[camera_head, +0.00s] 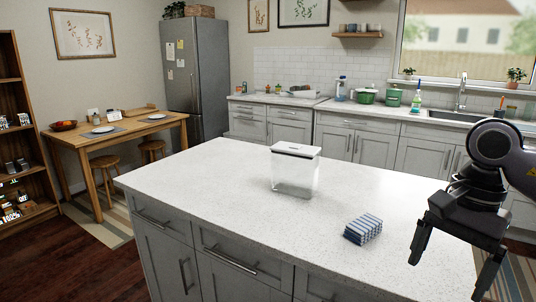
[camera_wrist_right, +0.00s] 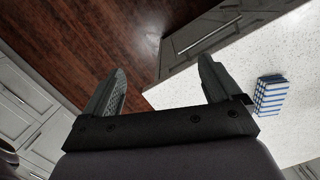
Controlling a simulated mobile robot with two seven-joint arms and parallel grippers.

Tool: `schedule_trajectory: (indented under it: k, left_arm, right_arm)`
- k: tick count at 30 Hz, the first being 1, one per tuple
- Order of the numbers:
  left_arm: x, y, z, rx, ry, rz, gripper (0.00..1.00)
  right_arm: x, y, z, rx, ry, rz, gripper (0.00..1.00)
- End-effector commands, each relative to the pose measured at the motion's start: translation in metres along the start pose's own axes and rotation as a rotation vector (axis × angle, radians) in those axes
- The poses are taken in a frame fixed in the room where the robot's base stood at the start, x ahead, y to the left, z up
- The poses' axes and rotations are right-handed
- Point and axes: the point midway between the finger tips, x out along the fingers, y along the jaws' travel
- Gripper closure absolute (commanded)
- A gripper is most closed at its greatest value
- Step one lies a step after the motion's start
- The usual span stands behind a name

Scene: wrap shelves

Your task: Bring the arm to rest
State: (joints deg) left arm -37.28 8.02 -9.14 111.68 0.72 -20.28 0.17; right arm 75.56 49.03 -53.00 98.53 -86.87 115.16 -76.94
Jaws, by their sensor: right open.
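My right gripper (camera_head: 451,268) comes in from the right of the head view, beside the right end of the island counter. Its two fingers are spread apart and point down, with nothing between them. In the right wrist view the open gripper (camera_wrist_right: 160,92) has dark floor and the counter's edge beyond its fingers. My left gripper is in neither view.
The white island counter (camera_head: 215,185) holds a clear lidded container (camera_head: 294,175) and a blue-and-white striped block (camera_head: 363,229), which also shows in the right wrist view (camera_wrist_right: 270,95). Behind are grey cabinets and a fridge (camera_head: 196,75). A wooden table (camera_head: 115,138) stands at left.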

Motion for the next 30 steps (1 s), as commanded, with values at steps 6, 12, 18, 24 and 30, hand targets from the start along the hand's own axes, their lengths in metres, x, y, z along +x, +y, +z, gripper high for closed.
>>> schedule_trajectory:
  k: [6,12,18,24,30]
  left_arm:
    - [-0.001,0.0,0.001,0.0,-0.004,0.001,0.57]
    - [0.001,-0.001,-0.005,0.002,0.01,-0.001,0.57]
    - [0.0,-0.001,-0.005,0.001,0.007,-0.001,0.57]
    - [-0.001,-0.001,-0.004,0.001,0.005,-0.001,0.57]
    - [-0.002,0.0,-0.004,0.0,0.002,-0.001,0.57]
  right_arm:
    - [0.046,-0.031,0.06,0.031,-0.3,-0.079,0.09]
    - [0.072,-0.057,0.133,0.168,-0.715,-0.134,0.09]
    - [0.069,-0.079,0.192,0.434,-1.209,-0.119,0.09]
    - [0.055,-0.099,0.205,0.802,-1.693,-0.017,0.09]
    - [0.063,-0.113,0.173,1.257,-2.142,0.169,0.09]
